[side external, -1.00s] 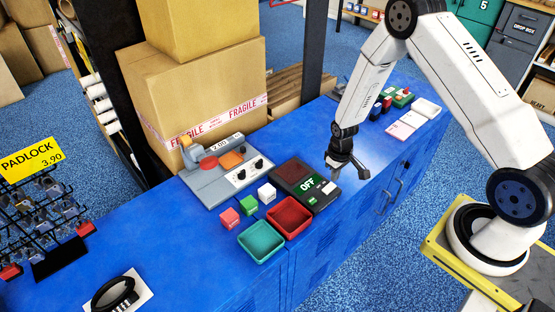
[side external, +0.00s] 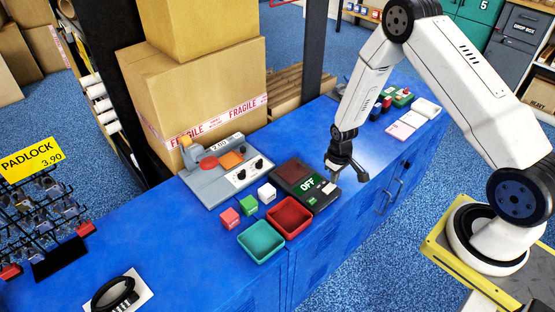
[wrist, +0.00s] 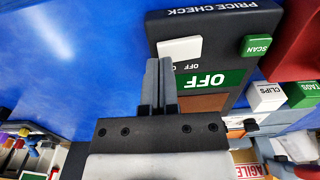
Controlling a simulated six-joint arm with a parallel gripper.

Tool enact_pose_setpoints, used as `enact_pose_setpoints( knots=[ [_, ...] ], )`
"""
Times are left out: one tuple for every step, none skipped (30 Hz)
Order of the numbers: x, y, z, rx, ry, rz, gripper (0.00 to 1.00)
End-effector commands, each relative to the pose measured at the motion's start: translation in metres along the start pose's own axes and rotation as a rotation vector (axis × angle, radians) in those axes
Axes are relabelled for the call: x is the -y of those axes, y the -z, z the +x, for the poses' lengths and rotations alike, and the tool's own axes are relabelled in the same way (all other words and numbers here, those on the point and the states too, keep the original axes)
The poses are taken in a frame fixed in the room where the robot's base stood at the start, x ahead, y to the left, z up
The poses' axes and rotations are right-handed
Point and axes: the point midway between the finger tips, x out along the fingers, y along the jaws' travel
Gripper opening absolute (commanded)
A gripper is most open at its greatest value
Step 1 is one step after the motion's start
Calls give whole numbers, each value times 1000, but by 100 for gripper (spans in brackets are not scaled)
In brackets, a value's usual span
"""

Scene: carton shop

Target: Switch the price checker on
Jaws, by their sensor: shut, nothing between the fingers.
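The price checker (side external: 292,172) is a dark device on the blue counter, with a green display (wrist: 210,80) that reads OFF. In the wrist view its white switch (wrist: 180,48) has small OFF lettering beside it, and a green SCAN button (wrist: 257,45) sits further right. My gripper (side external: 333,181) is shut and empty, pointing down over the switch end of the price checker. In the wrist view the closed fingertips (wrist: 159,64) appear just beside the white switch. I cannot tell whether they touch the device.
A red tray (side external: 306,228) and a teal tray (side external: 242,246) stand in front of the price checker, with pink, green and white cubes (side external: 267,193) beside them. A grey scale (side external: 213,191) stands to the left. Cards and a small device lie further right; blue counter (side external: 185,262) is clear at front left.

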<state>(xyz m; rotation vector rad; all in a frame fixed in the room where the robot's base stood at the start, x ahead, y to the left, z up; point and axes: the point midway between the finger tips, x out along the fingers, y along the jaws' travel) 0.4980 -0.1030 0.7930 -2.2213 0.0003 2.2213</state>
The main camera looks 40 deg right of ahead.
Motion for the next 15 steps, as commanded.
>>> enact_pose_setpoints(
  knots=[
    [0,0,1,0,0,0,0],
    [0,0,1,0,0,0,0],
    [0,0,1,0,0,0,0],
    [0,0,2,0,0,0,0],
    [0,0,2,0,0,0,0],
    [0,0,2,0,0,0,0],
    [0,0,3,0,0,0,0],
    [0,0,3,0,0,0,0],
    [0,0,4,0,0,0,0],
    [0,0,4,0,0,0,0],
    [0,0,4,0,0,0,0],
    [0,0,5,0,0,0,0],
    [0,0,5,0,0,0,0],
    [0,0,5,0,0,0,0],
    [0,0,6,0,0,0,0]
  ],
)
